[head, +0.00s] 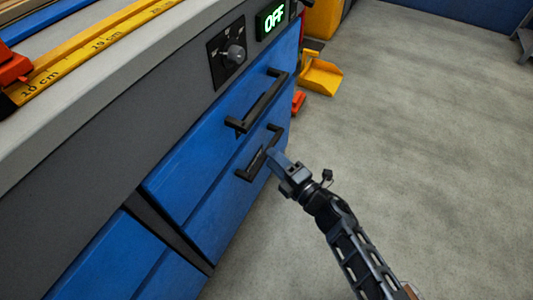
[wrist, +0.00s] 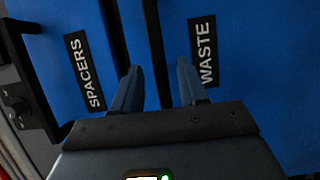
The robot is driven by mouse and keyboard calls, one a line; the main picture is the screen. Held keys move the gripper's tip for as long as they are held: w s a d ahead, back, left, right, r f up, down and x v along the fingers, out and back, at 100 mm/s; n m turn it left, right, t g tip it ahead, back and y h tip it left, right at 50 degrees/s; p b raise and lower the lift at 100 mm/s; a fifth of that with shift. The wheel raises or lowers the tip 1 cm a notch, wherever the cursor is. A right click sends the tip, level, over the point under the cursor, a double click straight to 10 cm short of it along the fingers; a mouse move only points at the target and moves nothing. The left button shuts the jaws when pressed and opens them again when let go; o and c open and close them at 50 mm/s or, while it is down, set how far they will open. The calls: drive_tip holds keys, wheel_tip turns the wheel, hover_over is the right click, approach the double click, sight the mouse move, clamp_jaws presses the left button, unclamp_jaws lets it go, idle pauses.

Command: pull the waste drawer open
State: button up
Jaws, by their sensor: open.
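The waste drawer (head: 225,207) is the lower blue front in the head view, and it looks flush with the cabinet. Its label reads WASTE (wrist: 203,52) in the wrist view. The black waste drawer handle (head: 246,173) is partly hidden behind my gripper (head: 273,156) in the head view. In the wrist view my gripper (wrist: 157,78) is open, with one finger on each side of the black handle bar (wrist: 157,45). I cannot tell whether a finger touches the bar.
The spacers drawer (head: 195,150) with its black handle (head: 258,103) is just above. A yellow scoop-like object (head: 322,75) is on the floor beyond. The floor to the right is clear.

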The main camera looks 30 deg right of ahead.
drive_tip(key=shift+b+x, duration=0.4)
drive_tip(key=shift+x, duration=1.55)
drive_tip(key=shift+c, duration=0.3)
clamp_jaws()
